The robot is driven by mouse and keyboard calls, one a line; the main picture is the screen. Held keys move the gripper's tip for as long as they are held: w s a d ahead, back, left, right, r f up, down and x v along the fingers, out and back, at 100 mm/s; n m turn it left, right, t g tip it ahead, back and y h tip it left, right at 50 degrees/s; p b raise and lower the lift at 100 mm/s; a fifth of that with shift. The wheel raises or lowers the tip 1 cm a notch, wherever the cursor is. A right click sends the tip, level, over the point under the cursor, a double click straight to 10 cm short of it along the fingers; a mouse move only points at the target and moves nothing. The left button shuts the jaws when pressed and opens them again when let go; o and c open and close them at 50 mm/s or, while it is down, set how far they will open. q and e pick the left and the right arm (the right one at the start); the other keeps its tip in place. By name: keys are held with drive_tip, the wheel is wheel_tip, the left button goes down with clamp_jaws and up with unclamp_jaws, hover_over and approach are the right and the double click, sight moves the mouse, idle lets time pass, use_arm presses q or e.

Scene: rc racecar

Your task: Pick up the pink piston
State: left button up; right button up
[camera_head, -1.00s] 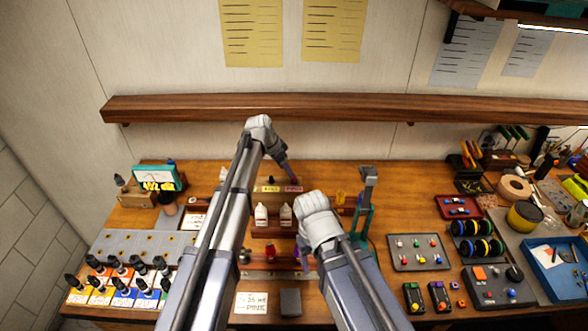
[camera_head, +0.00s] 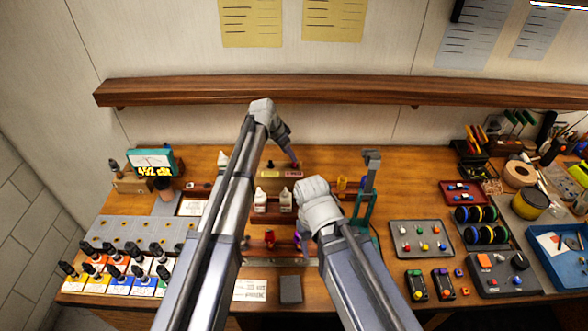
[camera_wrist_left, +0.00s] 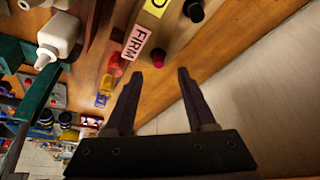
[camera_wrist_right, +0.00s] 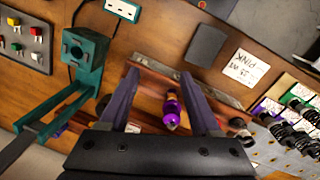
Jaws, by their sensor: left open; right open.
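The pink piston (camera_wrist_left: 158,57) is a small magenta piece standing on the wooden bench behind the pink FIRM label (camera_wrist_left: 134,42). In the left wrist view it shows just beyond and between the fingertips of my left gripper (camera_wrist_left: 158,72), which is open and empty. In the head view the left gripper (camera_head: 294,164) is low over that label, and its fingers partly hide the piston. My right gripper (camera_wrist_right: 159,73) is open over the front rack. A purple-and-gold shock body (camera_wrist_right: 171,108) shows between its fingers, not clearly touched.
A black piston (camera_wrist_left: 193,10) stands near the pink one. White bottles (camera_head: 261,200) stand in a rack in front of it. A green stand (camera_head: 367,195) is to the right. A wooden shelf (camera_head: 340,92) runs along the wall above.

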use_arm(q)
drive_tip(key=b+x, duration=0.4)
drive_tip(key=x, duration=0.1)
drive_tip(key=shift+s, duration=0.15)
drive_tip(key=shift+r, duration=0.1)
drive_tip(key=shift+c, duration=0.3)
clamp_jaws()
